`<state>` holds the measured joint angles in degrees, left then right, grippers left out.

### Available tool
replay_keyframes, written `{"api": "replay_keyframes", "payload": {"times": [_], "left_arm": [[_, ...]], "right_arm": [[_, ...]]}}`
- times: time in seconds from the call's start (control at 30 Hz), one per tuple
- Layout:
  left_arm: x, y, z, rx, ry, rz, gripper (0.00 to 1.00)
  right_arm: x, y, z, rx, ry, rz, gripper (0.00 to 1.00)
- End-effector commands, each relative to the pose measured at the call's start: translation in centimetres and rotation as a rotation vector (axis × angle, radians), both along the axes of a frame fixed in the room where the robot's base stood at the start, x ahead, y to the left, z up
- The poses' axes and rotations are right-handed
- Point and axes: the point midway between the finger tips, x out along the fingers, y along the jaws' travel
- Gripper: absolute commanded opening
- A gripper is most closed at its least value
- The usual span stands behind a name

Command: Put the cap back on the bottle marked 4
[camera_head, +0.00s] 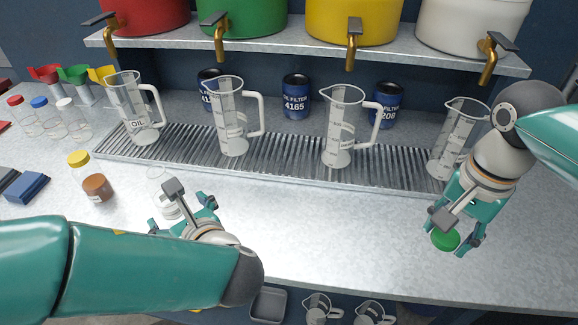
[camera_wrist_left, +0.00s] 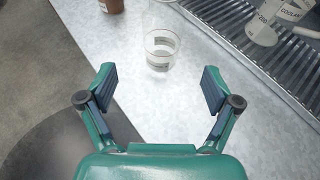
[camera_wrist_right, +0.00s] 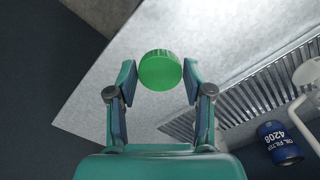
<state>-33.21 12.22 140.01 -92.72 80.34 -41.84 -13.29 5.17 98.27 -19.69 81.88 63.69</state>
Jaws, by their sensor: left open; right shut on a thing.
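A green cap (camera_head: 445,239) is held between the fingertips of my right gripper (camera_head: 452,232), above the right part of the counter. It also shows between the fingers in the right wrist view (camera_wrist_right: 160,70). A clear, open-topped bottle (camera_head: 161,188) stands upright near the counter's front, just beyond my left gripper (camera_head: 181,215), which partly hides it. In the left wrist view, the bottle (camera_wrist_left: 161,50) stands ahead of the open, empty fingers (camera_wrist_left: 158,82) and apart from them. Its label is too small to read, so I cannot tell the number.
A brown-filled bottle (camera_head: 97,188) and yellow cap (camera_head: 78,158) are on the left. Several capped bottles stand farther left. Measuring jugs (camera_head: 232,130) stand on the metal grate (camera_head: 285,160), oil filters (camera_head: 296,97) behind. The counter's middle (camera_head: 320,215) is clear.

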Motion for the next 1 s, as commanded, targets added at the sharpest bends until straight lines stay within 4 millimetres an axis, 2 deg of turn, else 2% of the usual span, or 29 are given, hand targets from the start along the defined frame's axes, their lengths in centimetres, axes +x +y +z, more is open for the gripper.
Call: {"api": "replay_keyframes", "payload": {"times": [0.27,0.7,1.0], "left_arm": [[0.7,-0.5,-0.2,-0.001,0.002,-0.017,0.90],[4.6,3.4,-2.6,-0.003,0.003,-0.017,0.90],[5.0,3.6,-2.8,-0.003,0.003,-0.022,0.90]], "right_arm": [[-0.4,-0.7,0.0,0.000,-0.001,-0.019,0.40],[-0.4,-0.8,-0.1,-0.001,-0.001,-0.021,0.40],[-0.4,-0.8,-0.1,-0.001,-0.001,-0.021,0.40]]}}
